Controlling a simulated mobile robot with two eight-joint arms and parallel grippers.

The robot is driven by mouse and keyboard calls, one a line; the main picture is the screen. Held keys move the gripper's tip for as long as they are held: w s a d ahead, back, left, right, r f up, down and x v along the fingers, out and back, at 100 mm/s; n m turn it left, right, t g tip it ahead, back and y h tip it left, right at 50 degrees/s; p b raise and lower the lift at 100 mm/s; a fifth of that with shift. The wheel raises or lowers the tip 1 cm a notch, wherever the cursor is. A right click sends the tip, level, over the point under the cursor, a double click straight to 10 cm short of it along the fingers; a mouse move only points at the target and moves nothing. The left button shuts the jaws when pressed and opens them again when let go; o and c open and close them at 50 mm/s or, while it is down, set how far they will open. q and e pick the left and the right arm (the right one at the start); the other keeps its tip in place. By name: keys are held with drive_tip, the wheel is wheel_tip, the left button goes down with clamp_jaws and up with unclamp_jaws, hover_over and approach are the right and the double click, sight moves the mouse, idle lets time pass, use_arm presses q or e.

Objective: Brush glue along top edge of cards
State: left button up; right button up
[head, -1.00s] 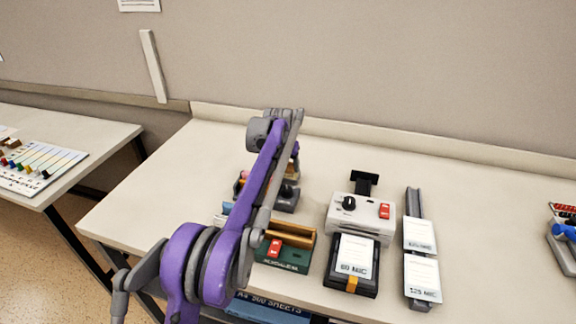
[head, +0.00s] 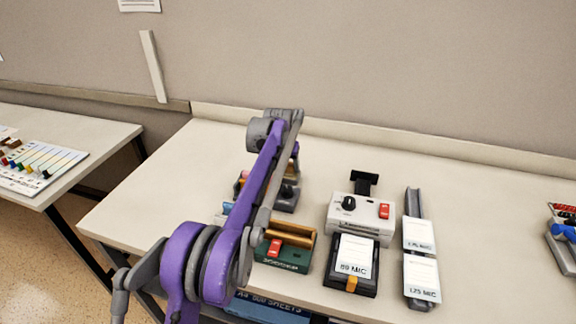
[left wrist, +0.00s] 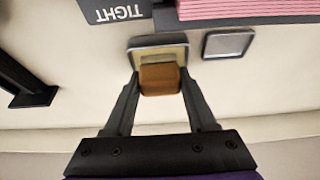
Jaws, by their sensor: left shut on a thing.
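In the left wrist view my left gripper (left wrist: 159,80) is shut on a brown wooden block, apparently the brush handle (left wrist: 160,79). The handle is over a square grey-rimmed dish (left wrist: 140,43) with yellowish contents, apparently glue. The brush's lower end is hidden. A stack of pink-edged cards (left wrist: 250,9) sits in a dark holder at the top right, apart from the gripper. In the head view my purple left arm hides most of the gripper and this station; a little pink (head: 242,176) shows left of the arm. My right gripper is not in view.
An empty-looking square grey dish (left wrist: 228,44) is beside the glue dish. A dark part marked TIGHT (left wrist: 115,11) is close by. On the desk stand a green machine (head: 290,258), a white machine (head: 350,225) and a rail with white cards (head: 420,275). The desk's back is clear.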

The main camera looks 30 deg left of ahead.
sight(288, 163)
use_arm(q)
drive_tip(key=shift+r+p, duration=2.4)
drive_tip(key=shift+r, duration=1.1)
drive_tip(key=shift+f, duration=0.15)
